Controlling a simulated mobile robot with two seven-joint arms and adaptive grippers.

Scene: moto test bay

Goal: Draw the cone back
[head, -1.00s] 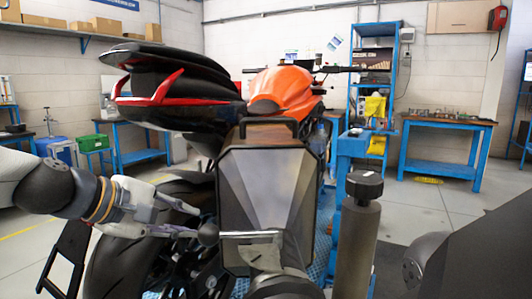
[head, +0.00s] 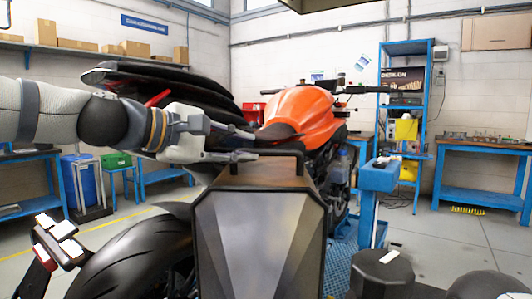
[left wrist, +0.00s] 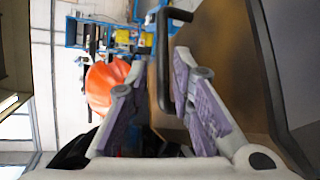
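I cannot make out a cone in either view. A dark case with a grey faceted front (head: 262,238) stands close in front of me at the motorcycle's rear. Its black top handle (head: 290,154) also shows in the left wrist view (left wrist: 164,75). My left gripper (head: 248,145) is at the height of the case's top, just left of the handle. In the left wrist view its two purple-padded fingers (left wrist: 158,103) are spread apart, with the handle's bar reaching into view between and beyond them. I see no grip on it. My right gripper is not in view.
The motorcycle's orange tank (head: 303,113) and dark tail (head: 165,85) lie beyond the gripper. A black round knob (head: 385,268) stands at lower right. A blue bench (head: 482,196) and blue shelf rack (head: 410,70) stand behind. Grey floor at right is open.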

